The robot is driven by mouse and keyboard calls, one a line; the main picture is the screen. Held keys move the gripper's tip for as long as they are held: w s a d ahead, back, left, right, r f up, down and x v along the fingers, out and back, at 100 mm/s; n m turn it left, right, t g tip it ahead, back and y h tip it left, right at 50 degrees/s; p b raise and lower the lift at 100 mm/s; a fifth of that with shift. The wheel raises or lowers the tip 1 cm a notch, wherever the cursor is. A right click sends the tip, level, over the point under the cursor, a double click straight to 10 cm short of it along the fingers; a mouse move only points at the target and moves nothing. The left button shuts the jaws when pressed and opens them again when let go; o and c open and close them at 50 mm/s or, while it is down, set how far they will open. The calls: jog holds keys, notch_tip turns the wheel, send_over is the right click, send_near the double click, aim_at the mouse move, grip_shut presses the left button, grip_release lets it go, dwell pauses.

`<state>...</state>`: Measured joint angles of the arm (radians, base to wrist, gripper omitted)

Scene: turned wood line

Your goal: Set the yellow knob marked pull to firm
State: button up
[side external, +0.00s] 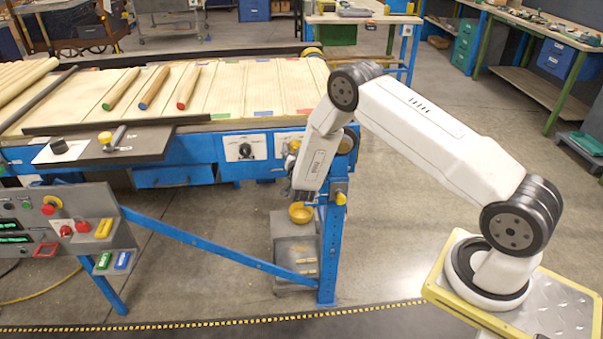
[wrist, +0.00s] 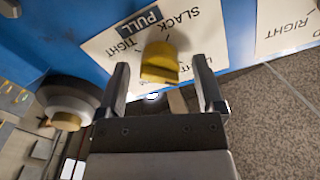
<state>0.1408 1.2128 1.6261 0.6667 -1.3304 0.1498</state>
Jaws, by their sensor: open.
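The yellow knob (wrist: 160,62) sits on a white plate (wrist: 105,48) on the blue frame. In the wrist view the plate reads PULL, SLACK and TIGHT, tilted and nearly upside down. Another label beside the knob is partly covered by my finger, and I cannot read it. The knob's exact setting is unclear. My gripper (wrist: 164,78) is open, with one finger to each side of the knob and visible gaps between them. In the side view the knob (side external: 294,146) shows small beside my wrist, which partly hides its plate.
A neighbouring plate (wrist: 288,25) reads RIGHT; its black knob (side external: 245,150) shows in the side view. A rounded dark and yellow part (wrist: 68,105) stands close beside my gripper. Wooden rods (side external: 155,86) lie on the belt.

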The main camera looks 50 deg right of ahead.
grip_shut()
jog(key=shift+m, duration=0.3)
jog(key=m, duration=0.3)
jog(key=shift+m, duration=0.4)
jog(key=m, duration=0.4)
jog(key=shift+m, duration=0.3)
jog(key=m, duration=0.4)
jog(key=shift+m, duration=2.5)
